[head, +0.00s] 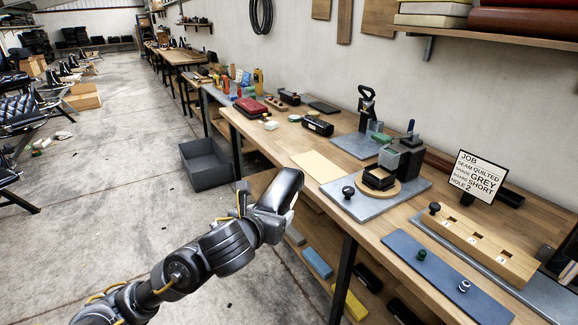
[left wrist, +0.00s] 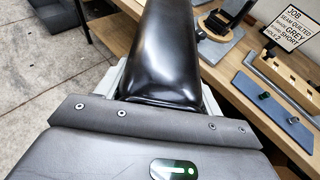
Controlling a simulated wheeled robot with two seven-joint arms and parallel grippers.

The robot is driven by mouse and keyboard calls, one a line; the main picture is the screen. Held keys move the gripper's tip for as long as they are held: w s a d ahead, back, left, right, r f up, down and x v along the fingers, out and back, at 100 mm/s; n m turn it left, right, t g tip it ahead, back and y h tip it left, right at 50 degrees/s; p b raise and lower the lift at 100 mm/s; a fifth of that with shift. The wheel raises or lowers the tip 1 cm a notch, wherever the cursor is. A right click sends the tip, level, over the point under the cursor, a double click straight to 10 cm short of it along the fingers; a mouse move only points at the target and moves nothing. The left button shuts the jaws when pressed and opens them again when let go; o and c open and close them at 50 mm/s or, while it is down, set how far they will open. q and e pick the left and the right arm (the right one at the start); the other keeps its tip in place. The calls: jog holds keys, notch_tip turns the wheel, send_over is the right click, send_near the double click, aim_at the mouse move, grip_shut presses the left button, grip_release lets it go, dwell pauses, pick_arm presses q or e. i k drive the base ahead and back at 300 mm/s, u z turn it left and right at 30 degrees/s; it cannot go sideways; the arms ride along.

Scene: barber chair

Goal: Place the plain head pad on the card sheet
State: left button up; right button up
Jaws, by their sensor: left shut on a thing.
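My left gripper (head: 277,205) is shut on a smooth, glossy black pad, the plain head pad (head: 288,186), held at the near edge of the workbench. In the left wrist view the pad (left wrist: 176,50) runs forward from between the pale fingers, with no seams showing on it. The card sheet (head: 319,166), a flat tan sheet, lies bare on the bench top, up and to the right of the gripper. The pad is apart from the sheet. My right gripper is not in view.
Right of the sheet, a press (head: 402,158) stands on a grey plate with a round wooden base. Further right are a job sign (head: 479,176), a wooden block with holes (head: 475,245) and a blue-grey mat (head: 440,277). A black block (head: 318,126) lies beyond the sheet. A grey bin (head: 207,165) is on the floor.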

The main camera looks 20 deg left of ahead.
aim_at(317, 165)
jog(key=i, duration=1)
